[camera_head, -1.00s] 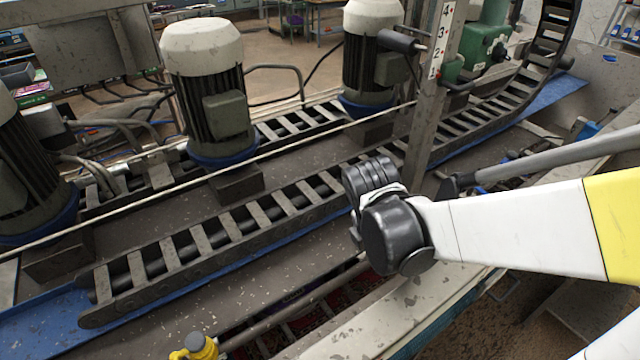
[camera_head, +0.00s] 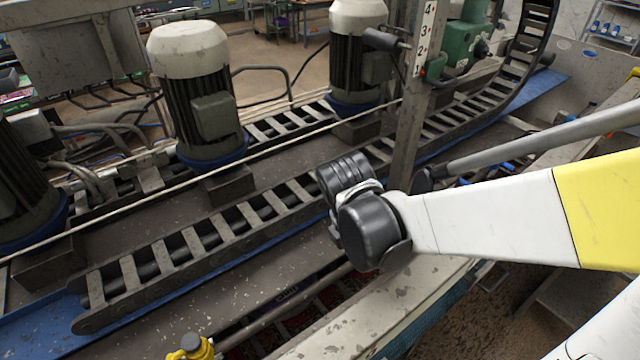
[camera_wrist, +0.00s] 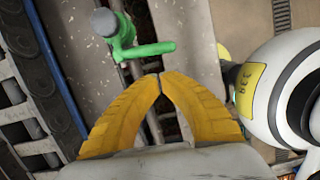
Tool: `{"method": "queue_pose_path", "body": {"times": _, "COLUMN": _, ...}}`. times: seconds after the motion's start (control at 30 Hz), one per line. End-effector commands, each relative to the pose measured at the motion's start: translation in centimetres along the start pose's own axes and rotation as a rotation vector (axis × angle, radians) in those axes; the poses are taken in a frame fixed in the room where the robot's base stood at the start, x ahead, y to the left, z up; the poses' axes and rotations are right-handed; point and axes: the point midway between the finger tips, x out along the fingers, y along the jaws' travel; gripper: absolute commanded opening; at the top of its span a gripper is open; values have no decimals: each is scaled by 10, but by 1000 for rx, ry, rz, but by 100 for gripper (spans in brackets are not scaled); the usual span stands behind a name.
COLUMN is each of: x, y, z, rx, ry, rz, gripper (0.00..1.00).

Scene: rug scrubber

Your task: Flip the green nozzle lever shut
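The green nozzle (camera_wrist: 122,32) shows at the top of the wrist view, with a grey round cap beside it. Its green lever (camera_wrist: 150,50) sticks out to the right, across the picture, above a thin pipe. My gripper (camera_wrist: 160,76) has two yellow fingers whose tips meet, with nothing seen between them. The tips are just below the lever in the picture; whether they touch it I cannot tell. In the head view my gripper and the green nozzle are not seen.
A yellow nozzle (camera_head: 190,347) with a grey cap is at the bottom of the head view. A slatted chain conveyor (camera_head: 220,232), motors (camera_head: 195,95) and an upright numbered post (camera_head: 412,120) stand beyond my arm. A pale machine edge (camera_head: 385,310) runs below it.

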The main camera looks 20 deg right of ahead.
Motion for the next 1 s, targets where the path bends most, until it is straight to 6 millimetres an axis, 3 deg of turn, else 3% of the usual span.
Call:
{"method": "queue_pose_path", "body": {"times": 0.3, "x": -68, "y": 4, "z": -5, "rx": 0, "ry": 0, "rz": -1, "gripper": 0}}
{"method": "queue_pose_path", "body": {"times": 0.5, "x": -96, "y": 4, "z": -5, "rx": 1, "ry": 0, "rz": -1, "gripper": 0}}
{"method": "queue_pose_path", "body": {"times": 1.0, "x": -104, "y": 4, "z": -5, "rx": 2, "ry": 0, "rz": -1, "gripper": 0}}
